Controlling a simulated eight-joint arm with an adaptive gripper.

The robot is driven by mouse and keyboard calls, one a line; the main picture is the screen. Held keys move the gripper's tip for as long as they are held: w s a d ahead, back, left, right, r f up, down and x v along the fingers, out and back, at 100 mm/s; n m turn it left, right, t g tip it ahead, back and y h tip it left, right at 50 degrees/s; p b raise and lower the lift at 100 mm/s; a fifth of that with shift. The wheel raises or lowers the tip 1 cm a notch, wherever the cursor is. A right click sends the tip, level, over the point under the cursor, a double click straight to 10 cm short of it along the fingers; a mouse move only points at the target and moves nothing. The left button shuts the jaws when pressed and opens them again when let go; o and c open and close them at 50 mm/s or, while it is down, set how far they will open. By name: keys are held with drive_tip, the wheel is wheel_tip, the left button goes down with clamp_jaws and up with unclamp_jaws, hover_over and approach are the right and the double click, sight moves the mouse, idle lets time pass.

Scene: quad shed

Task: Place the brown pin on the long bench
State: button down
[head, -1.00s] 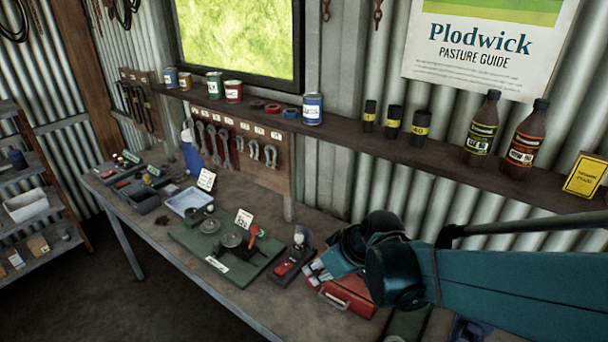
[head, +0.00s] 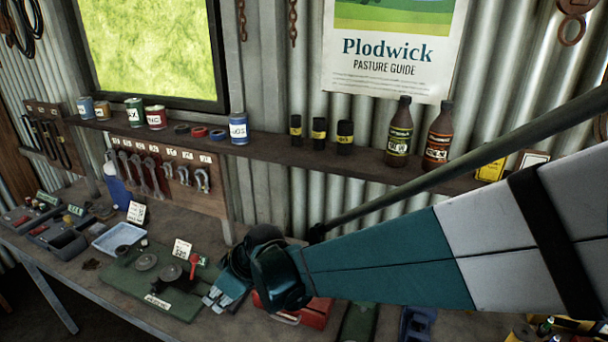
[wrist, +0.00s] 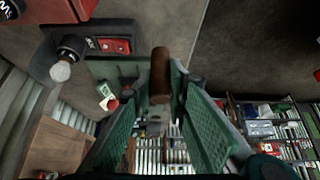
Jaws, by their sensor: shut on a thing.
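The brown pin (wrist: 160,75) is held upright in the wrist picture, between the green fingertips of my gripper (wrist: 158,92). Its rounded brown end sticks out past the fingers, and a paler part shows below it. In the head view my gripper (head: 226,292) hangs over the long bench (head: 190,225), beside the right edge of a green mat. The pin cannot be made out there. I cannot tell the exact height of the gripper above the bench.
The green mat (head: 125,272) bears round metal parts and a card. A red toolbox (head: 312,312) lies right of my gripper. A light-blue tray (head: 118,237) and dark trays stand farther left. A shelf (head: 270,151) with cans and bottles runs along the wall above.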

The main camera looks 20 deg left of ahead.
drive_tip(key=shift+f, duration=2.9)
drive_tip(key=shift+f+b, duration=0.15)
drive_tip(key=shift+b, duration=0.15)
drive_tip(key=shift+f, duration=1.95)
drive_tip(key=shift+f+b, duration=0.2)
drive_tip(key=shift+b, duration=0.15)
drive_tip(key=c, duration=2.3)
unclamp_jaws()
drive_tip(key=shift+o, duration=0.2)
drive_tip(key=shift+r, duration=0.3)
drive_tip(key=p+v, duration=0.1)
drive_tip(key=v, duration=1)
drive_tip(key=shift+d+r, duration=0.25)
drive_tip(key=shift+r, duration=0.1)
